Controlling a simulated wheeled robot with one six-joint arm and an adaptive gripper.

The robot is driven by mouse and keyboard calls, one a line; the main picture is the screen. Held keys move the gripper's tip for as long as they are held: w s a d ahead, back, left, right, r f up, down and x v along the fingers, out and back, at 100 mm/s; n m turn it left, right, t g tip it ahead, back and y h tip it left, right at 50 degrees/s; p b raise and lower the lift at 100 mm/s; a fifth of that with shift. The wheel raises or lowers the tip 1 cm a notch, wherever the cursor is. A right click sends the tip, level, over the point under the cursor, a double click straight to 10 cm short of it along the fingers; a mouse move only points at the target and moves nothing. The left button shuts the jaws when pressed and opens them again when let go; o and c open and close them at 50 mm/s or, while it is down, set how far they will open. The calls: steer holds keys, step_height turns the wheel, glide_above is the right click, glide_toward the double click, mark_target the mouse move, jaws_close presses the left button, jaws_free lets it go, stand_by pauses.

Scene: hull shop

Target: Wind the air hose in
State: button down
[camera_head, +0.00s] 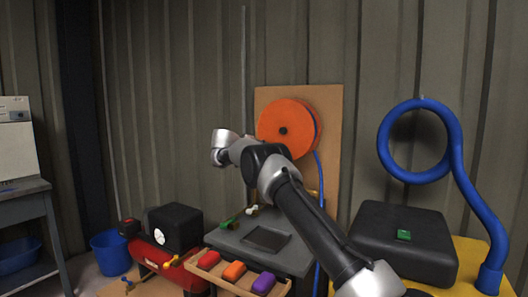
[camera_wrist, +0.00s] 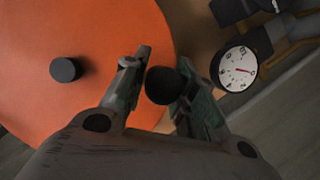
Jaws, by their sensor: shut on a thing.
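The orange hose reel (camera_head: 285,118) is mounted on a tan board (camera_head: 334,110) against the wall. A thin blue hose (camera_head: 321,180) hangs from its right side and runs down behind my arm. In the wrist view, the orange reel face (camera_wrist: 60,115) fills the left, with a black hub (camera_wrist: 66,69) at its middle. My gripper (camera_wrist: 165,78) is at the reel's right edge, its fingers shut on a round black knob (camera_wrist: 163,86). In the head view my arm hides the gripper and the knob.
A round dial gauge (camera_wrist: 235,68) is close right of my fingers. Below the reel stands a grey bench (camera_head: 225,238) with an open drawer (camera_head: 232,279) of coloured blocks. A red compressor (camera_head: 160,262), a black case (camera_head: 395,225) and a thick blue coiled hose (camera_head: 383,140) stand around.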

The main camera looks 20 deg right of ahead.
steer(key=shift+a, duration=0.1)
steer(key=c, duration=1.1)
jaws_free()
steer(key=shift+w, duration=0.1)
steer(key=shift+c, duration=0.2)
steer(key=v, duration=1.2)
